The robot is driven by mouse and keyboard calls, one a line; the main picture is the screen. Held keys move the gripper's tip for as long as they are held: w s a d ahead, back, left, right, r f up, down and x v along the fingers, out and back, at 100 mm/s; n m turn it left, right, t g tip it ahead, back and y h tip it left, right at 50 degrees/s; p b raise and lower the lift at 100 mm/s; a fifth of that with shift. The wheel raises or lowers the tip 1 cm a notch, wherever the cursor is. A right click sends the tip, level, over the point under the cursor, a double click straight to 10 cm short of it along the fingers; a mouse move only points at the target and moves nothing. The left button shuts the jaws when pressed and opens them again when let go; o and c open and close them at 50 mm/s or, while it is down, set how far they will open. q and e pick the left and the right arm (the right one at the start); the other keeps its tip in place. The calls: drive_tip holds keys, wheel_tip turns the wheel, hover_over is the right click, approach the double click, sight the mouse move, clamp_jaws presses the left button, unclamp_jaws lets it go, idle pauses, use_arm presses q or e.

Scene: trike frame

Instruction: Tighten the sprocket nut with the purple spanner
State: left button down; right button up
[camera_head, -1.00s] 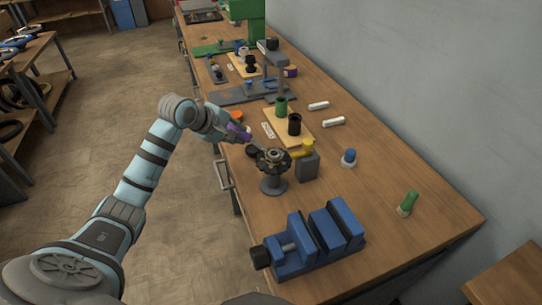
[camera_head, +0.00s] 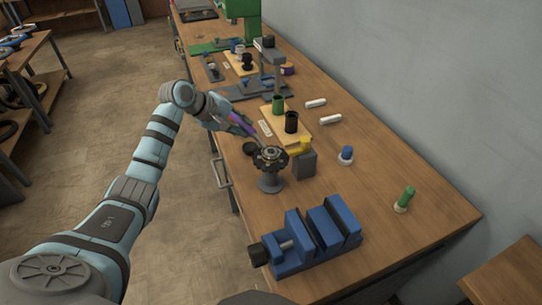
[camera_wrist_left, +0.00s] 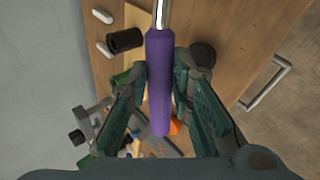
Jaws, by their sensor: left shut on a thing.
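My left gripper (camera_head: 229,118) is shut on the purple handle of the spanner (camera_head: 240,121). In the left wrist view the left gripper (camera_wrist_left: 162,80) has its fingers on both sides of the purple spanner (camera_wrist_left: 159,95), whose steel shaft runs out past the top edge. The dark sprocket (camera_head: 270,157) sits on top of a grey stand on the bench. In the head view the spanner slopes down toward the sprocket. Its jaw end is too small to tell whether it is on the nut. My right gripper is not in view.
A grey block with a yellow part (camera_head: 303,158) stands close right of the sprocket. A blue vise (camera_head: 313,240) is in front. A board with green and black cups (camera_head: 291,122) lies behind. The bench's right side is mostly clear.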

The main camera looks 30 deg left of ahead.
use_arm(q)
drive_tip(key=w+m, duration=0.1)
drive_tip(key=w+d+m+g+h, duration=0.1)
drive_tip(key=w+m+h, duration=0.1)
drive_tip(key=shift+d, duration=0.3)
idle(0.4)
drive_tip(key=shift+a, duration=0.1)
drive_tip(key=shift+s+a+n+y, duration=0.3)
drive_tip(key=shift+s+n, duration=0.1)
drive_tip(key=shift+s, duration=0.1)
drive_tip(key=c, duration=2)
unclamp_jaws()
drive_tip(key=shift+c, duration=0.2)
clamp_jaws()
drive_tip(key=shift+r, duration=0.1)
